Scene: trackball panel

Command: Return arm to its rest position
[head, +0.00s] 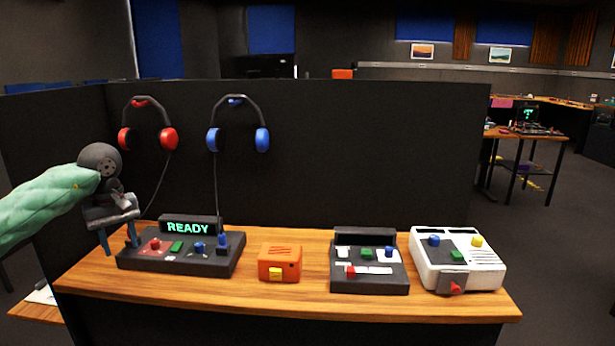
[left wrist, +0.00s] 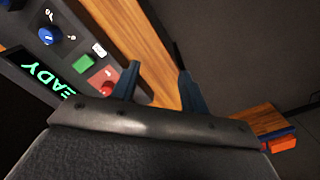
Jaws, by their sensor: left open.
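My left gripper (head: 120,246) is at the left end of the wooden table, just left of and above the black panel (head: 190,265). Its two blue fingers are apart with nothing between them. In the left wrist view the gripper (left wrist: 158,85) is over the table's edge, with the red button (left wrist: 103,80) close beside one finger. The panel's display (head: 188,227) is lit and reads READY. My right gripper is in neither view.
An orange box (head: 280,263), a second black panel (head: 368,284) and a white panel (head: 457,274) stand along the wooden table (head: 300,308). Red headphones (head: 168,138) and blue headphones (head: 262,139) hang on the dark partition (head: 350,150) behind.

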